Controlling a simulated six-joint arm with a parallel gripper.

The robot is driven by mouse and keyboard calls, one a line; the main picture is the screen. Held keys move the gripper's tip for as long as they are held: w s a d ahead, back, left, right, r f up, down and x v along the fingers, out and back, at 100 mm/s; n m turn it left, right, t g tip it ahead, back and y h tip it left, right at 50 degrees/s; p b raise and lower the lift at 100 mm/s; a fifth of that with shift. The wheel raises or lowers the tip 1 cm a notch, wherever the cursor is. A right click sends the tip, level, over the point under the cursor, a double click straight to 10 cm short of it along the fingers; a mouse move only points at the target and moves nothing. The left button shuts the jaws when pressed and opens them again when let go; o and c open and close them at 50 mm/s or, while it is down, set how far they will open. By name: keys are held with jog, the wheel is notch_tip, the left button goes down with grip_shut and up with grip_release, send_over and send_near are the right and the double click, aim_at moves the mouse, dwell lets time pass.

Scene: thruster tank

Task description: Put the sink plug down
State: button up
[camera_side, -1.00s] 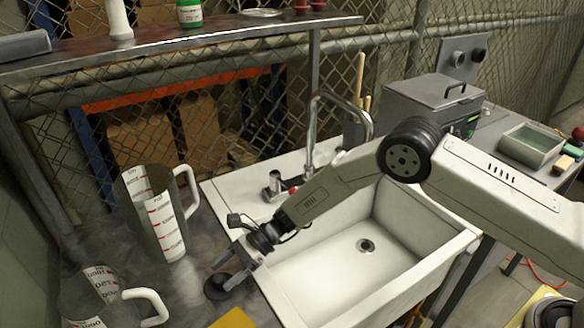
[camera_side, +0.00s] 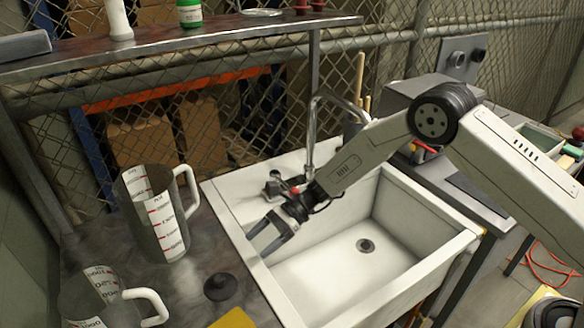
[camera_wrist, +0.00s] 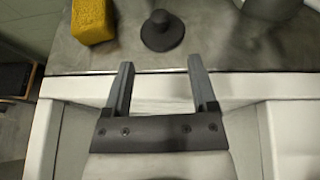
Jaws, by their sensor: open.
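The black sink plug (camera_side: 220,287) stands knob up on the dark metal counter (camera_side: 205,255), left of the white sink. It also shows in the wrist view (camera_wrist: 162,31), beyond my fingertips and apart from them. My gripper (camera_side: 258,246) is open and empty, above the sink's left rim. In the wrist view, its two fingers (camera_wrist: 160,68) point toward the plug with a clear gap between them. The white sink (camera_side: 287,297) has an uncovered drain (camera_side: 365,245) in its basin floor.
A yellow sponge (camera_wrist: 92,20) lies on the counter near the plug. Two measuring jugs with white handles, one tall (camera_side: 155,215) and one nearer the front (camera_side: 98,300), stand to the left. The faucet (camera_side: 312,130) rises behind the sink. A shelf (camera_side: 200,38) runs above.

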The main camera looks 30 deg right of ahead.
dwell(0.4)
jog(key=s+d+r+n+t+h, duration=0.1)
jog(key=s+d+r+n+h, duration=0.2)
jog(key=s+d, duration=0.4)
jog(key=s+d+r+n+t+h, duration=0.1)
jog(key=s+d+r+n+h, duration=0.2)
jog(key=s+d+n+h, duration=0.3)
jog(key=s+d+r+n+t+h, duration=0.1)
jog(key=s+d+r+n+h, duration=0.2)
jog(key=s+d+n, duration=0.4)
jog(key=d+n+h, duration=0.1)
jog(key=d, duration=0.4)
jog(key=shift+s+d+r+t, duration=0.15)
jog(key=shift+s+d+t, duration=0.1)
jog(key=shift+s+t, duration=0.15)
